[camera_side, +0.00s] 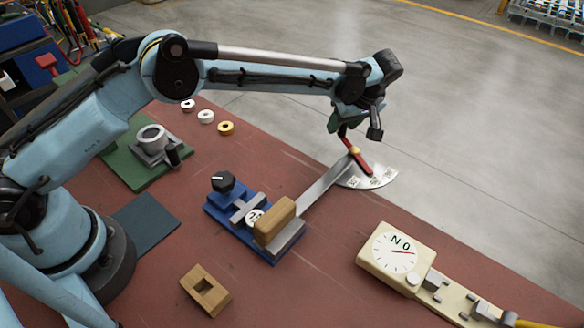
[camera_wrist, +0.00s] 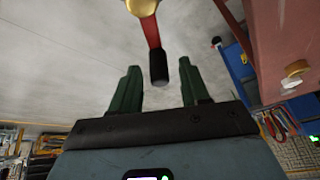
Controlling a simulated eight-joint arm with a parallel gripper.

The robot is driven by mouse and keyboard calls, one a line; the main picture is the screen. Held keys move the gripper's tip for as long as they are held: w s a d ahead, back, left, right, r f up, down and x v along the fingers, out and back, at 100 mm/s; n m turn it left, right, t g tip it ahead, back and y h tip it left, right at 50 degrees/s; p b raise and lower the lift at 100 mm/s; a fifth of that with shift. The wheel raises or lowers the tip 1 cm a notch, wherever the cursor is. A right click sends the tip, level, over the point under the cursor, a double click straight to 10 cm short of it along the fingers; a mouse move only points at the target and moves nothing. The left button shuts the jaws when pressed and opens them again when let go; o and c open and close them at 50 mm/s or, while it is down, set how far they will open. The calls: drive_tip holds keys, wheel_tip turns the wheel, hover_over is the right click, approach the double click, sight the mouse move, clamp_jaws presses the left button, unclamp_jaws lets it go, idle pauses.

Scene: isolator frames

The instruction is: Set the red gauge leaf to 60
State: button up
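The red gauge leaf (camera_side: 364,163) turns on a brass pivot (camera_side: 354,151) above a pale fan-shaped scale (camera_side: 383,180). Its numbers are too small to read, so I cannot tell the setting. The scale sits at the far end of a grey bar (camera_side: 322,187). In the wrist view the red leaf (camera_wrist: 151,33) ends in a black tip (camera_wrist: 159,68) between the green fingers of my gripper (camera_wrist: 158,75). The fingers are open, with a gap on each side of the tip. In the side view my gripper (camera_side: 339,123) is just above the pivot, its fingers partly hidden.
The bar joins a blue fixture (camera_side: 236,222) with a black knob and wooden block. A cream dial box (camera_side: 397,252) with a red needle stands at right. A wooden block with a hole (camera_side: 205,290), a green fixture (camera_side: 138,172) and several rings also lie on the red table.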

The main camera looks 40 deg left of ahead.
drive_tip(key=v, duration=1.2)
